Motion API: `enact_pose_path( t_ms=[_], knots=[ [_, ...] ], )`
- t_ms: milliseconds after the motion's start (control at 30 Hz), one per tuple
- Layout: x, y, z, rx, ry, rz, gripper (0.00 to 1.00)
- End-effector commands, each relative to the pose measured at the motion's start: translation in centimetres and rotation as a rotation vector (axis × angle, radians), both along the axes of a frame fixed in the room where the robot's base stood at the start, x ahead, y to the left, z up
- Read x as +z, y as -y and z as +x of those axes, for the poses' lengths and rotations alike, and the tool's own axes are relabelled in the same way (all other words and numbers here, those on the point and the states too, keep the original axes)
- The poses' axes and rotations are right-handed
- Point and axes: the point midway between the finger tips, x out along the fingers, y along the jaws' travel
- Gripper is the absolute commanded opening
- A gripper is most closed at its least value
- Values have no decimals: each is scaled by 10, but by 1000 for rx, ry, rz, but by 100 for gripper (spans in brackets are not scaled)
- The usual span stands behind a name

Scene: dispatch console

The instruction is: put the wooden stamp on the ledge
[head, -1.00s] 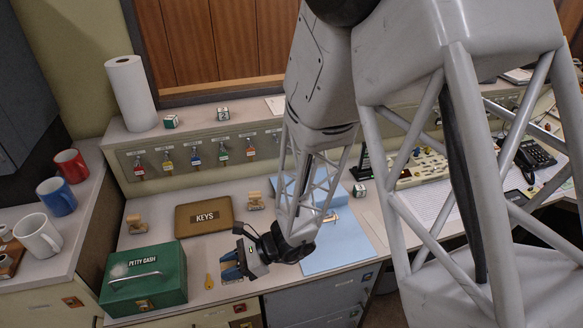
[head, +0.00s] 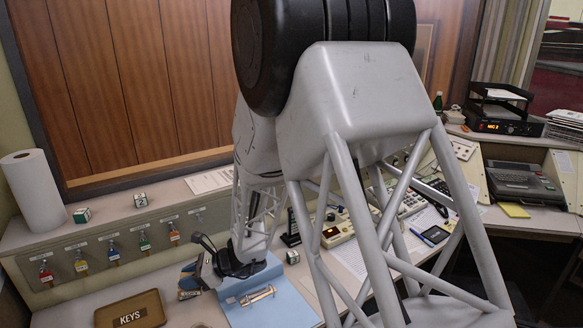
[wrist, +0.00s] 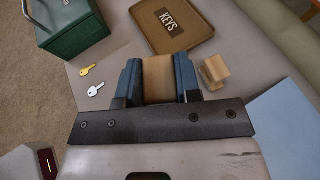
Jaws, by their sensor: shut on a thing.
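The wrist view shows a tan wooden stamp (wrist: 158,78) between the two blue fingers of my gripper (wrist: 159,84), which is shut on it. In the head view my gripper (head: 190,281) is right of the KEYS tray, near the left edge of a blue mat; the held stamp is hard to make out there. A second wooden stamp (wrist: 214,72) stands on the desk, just right of the fingers in the wrist view. The ledge (head: 165,212) is the raised shelf along the back wall, above the row of hanging keys.
A paper towel roll (head: 34,190) and two cubes (head: 82,215) (head: 140,200) stand on the ledge, with a paper sheet (head: 208,181). The KEYS tray (head: 130,310), the green box (wrist: 72,22), two loose keys (wrist: 92,70) (wrist: 95,90) and the blue mat (head: 285,308) are on the desk.

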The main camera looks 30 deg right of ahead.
Motion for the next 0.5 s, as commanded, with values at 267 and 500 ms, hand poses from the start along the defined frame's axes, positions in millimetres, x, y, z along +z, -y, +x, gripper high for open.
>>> enact_pose_path(
  t_ms=[267,500],
  knots=[
    [40,76,68,-187,3,0,8],
    [78,147,114,-346,3,0,8]
  ],
)
